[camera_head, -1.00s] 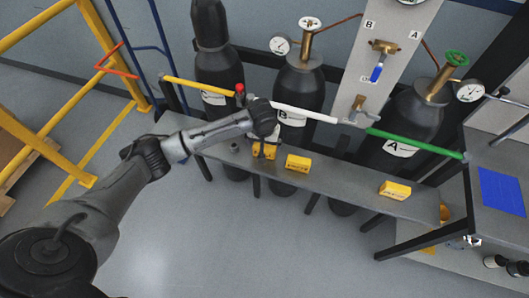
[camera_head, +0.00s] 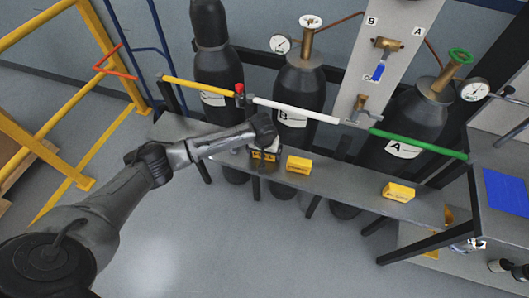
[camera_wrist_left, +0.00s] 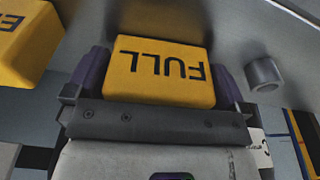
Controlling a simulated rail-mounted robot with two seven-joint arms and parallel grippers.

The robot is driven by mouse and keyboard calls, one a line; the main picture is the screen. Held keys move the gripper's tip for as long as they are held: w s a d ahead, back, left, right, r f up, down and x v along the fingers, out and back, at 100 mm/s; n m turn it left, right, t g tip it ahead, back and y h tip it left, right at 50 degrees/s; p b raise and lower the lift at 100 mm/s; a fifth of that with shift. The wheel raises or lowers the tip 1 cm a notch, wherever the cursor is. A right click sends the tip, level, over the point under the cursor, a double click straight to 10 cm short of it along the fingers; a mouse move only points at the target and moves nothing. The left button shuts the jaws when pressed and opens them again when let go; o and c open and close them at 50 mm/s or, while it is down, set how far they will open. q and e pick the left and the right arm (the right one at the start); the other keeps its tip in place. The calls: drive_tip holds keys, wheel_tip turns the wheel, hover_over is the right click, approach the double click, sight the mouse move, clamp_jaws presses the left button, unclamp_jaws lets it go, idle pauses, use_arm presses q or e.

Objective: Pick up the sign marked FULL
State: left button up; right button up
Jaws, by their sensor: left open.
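The yellow sign marked FULL (camera_wrist_left: 160,72) fills the middle of the left wrist view, its black lettering upside down there. In the head view it (camera_head: 264,155) shows on the grey shelf, partly covered by my gripper. My left gripper (camera_wrist_left: 163,80) is open, with one dark purple finger on each side of the sign. Small gaps seem to remain between fingers and sign, though contact is hard to judge. My right gripper is not in view.
Two more yellow signs (camera_head: 298,164) (camera_head: 398,192) stand along the grey shelf (camera_head: 345,187). A small grey cylinder (camera_wrist_left: 264,74) stands beside the gripper. Gas cylinders (camera_head: 300,85) and coloured pipes (camera_head: 295,111) are behind the shelf; yellow railings (camera_head: 75,120) stand left.

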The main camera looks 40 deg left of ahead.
use_arm(q)
drive_tip(key=shift+c, duration=0.5)
drive_tip(key=c, duration=0.5)
drive_tip(key=shift+r, duration=0.15)
drive_tip(key=shift+c, duration=0.2)
